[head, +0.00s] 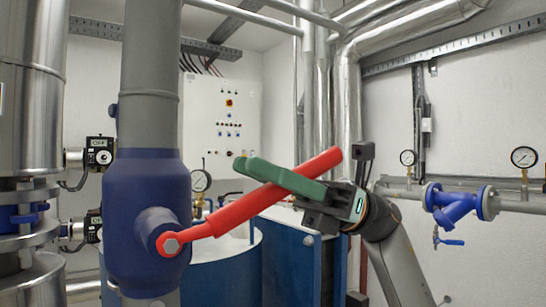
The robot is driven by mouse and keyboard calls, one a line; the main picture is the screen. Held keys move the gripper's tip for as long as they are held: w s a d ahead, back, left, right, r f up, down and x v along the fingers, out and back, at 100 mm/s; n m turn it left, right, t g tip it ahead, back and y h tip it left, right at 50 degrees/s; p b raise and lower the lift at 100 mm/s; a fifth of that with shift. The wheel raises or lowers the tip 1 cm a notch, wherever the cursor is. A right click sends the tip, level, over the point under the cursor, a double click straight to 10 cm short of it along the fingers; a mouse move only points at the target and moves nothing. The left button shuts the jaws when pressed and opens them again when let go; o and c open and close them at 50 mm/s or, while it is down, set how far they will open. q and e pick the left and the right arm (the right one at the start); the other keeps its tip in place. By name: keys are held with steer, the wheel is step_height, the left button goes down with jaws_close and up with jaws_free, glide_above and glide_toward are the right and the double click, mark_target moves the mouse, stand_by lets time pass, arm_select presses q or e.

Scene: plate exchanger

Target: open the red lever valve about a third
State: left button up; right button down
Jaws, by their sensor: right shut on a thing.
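The red lever (238,211) of the valve runs from a hex bolt at its lower left up to the right, tilted well above level. It is fixed to the blue valve body (130,220) on a thick grey vertical pipe. My right gripper (290,178) comes in from the lower right and is shut on the red lever near its upper end. A green finger lies across the front of the lever. The other finger is mostly hidden behind the lever. My left gripper is not in view.
A blue plate exchanger (283,262) stands behind the lever. A pressure gauge (201,181) sits close behind it. A blue strainer (453,204) is on the right pipe, with a gauge (524,157) beside it. A control cabinet (222,120) is on the back wall.

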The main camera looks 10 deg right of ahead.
mark_target(316, 179)
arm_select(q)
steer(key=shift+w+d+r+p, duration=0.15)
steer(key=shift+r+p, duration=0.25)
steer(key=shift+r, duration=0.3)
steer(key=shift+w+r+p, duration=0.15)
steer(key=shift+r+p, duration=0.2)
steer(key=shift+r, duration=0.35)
arm_select(e)
steer(key=shift+s+a+r+h, duration=0.1)
steer(key=shift+a+r+h, duration=0.1)
steer(key=shift+r, duration=0.2)
steer(key=shift+a+r+h, duration=0.1)
steer(key=shift+r+h, duration=0.1)
steer(key=shift+r, duration=0.15)
steer(key=c, duration=0.8)
jaws_free()
steer(key=shift+a+f, duration=0.1)
steer(key=shift+f, duration=0.05)
arm_select(q)
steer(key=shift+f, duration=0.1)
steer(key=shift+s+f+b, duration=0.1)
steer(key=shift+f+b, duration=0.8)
steer(key=shift+b, duration=0.05)
arm_select(e)
steer(key=v, duration=1.2)
steer(key=shift+d, duration=0.35)
